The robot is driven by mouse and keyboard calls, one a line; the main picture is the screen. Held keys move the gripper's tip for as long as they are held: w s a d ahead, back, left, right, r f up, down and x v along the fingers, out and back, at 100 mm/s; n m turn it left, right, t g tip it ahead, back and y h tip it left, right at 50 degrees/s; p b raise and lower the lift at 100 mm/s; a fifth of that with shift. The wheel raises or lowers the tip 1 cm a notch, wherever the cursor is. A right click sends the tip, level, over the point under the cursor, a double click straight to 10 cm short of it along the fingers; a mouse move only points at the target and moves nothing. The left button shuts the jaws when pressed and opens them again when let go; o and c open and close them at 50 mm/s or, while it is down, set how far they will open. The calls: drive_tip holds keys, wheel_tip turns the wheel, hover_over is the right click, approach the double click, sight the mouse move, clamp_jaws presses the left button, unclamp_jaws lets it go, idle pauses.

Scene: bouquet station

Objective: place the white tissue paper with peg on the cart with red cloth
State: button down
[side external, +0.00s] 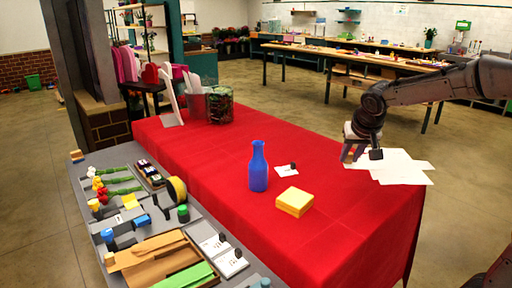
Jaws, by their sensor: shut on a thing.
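My gripper (353,158) is over the right part of the cart with red cloth (330,225), pointing down. It is shut on the white tissue paper (402,168), which spreads out to the right of the fingers, past the cloth's far edge. A small dark block (376,154), perhaps the peg, shows at the paper's left end. I cannot tell whether the paper touches the cloth.
On the cloth stand a blue bottle (258,167), a yellow block (295,201), a small white card with a dark piece (286,169), and containers (219,105) at the far end. A crowded grey table (85,162) adjoins on the left. The near right cloth is clear.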

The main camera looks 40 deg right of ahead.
drive_tip(key=w+d+f, duration=0.2)
drive_tip(key=w+f, duration=0.1)
drive_tip(key=w, duration=0.1)
drive_tip(key=w+d+f, duration=0.1)
drive_tip(key=w+f, duration=0.2)
drive_tip(key=w, duration=0.1)
drive_tip(key=w+d+f, duration=0.2)
drive_tip(key=w+f, duration=0.1)
drive_tip(key=w, duration=0.1)
drive_tip(key=shift+d, duration=0.3)
drive_tip(key=shift+w+f, duration=0.15)
drive_tip(key=shift+f, duration=0.1)
drive_tip(key=shift+w+d+f, duration=0.1)
drive_tip(key=shift+f, duration=0.8)
drive_tip(key=shift+w+d+f, duration=0.1)
drive_tip(key=shift+f, duration=0.9)
drive_tip(key=c, duration=0.7)
unclamp_jaws()
drive_tip(key=shift+o, duration=0.2)
